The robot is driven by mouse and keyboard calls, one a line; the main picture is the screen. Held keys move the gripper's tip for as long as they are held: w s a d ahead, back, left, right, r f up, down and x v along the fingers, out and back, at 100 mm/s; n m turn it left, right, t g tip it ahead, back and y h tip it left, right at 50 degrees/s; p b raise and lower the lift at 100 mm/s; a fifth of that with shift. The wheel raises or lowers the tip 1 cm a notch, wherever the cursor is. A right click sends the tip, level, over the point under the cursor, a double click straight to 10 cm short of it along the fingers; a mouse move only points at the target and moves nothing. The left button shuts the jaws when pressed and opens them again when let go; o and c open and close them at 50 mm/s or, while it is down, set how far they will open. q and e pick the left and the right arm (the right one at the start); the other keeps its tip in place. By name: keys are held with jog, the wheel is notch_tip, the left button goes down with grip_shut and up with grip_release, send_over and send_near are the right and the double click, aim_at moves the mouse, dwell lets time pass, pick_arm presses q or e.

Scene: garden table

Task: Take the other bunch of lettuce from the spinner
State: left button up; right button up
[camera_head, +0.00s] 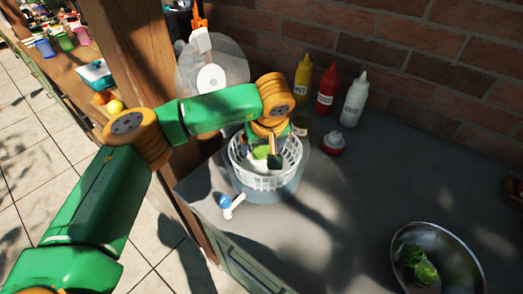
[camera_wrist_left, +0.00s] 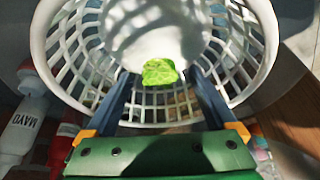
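The spinner is a white slotted basket (camera_head: 290,173) set in a clear bluish bowl (camera_head: 262,195) near the counter's left edge. A small bright green lettuce bunch (camera_head: 261,152) lies inside the basket. In the left wrist view this lettuce (camera_wrist_left: 160,72) shows near the basket bottom, between and just beyond the fingertips. My left gripper (camera_head: 267,147) reaches down into the basket from above. Its two fingers stand apart (camera_wrist_left: 161,82), with a gap on both sides of the lettuce. Another lettuce bunch (camera_head: 419,266) lies in a metal bowl (camera_head: 452,245) at the lower right. My right gripper is not in view.
Yellow (camera_head: 303,75), red (camera_head: 327,88) and white (camera_head: 354,98) squeeze bottles stand behind the spinner along the brick wall. A small red-topped container (camera_head: 333,144) is close to its right. A clear round lid (camera_head: 228,62) is behind my arm. The counter between spinner and metal bowl is clear.

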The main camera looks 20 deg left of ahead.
pick_arm(q)
grip_shut()
jog(key=shift+r, duration=0.1)
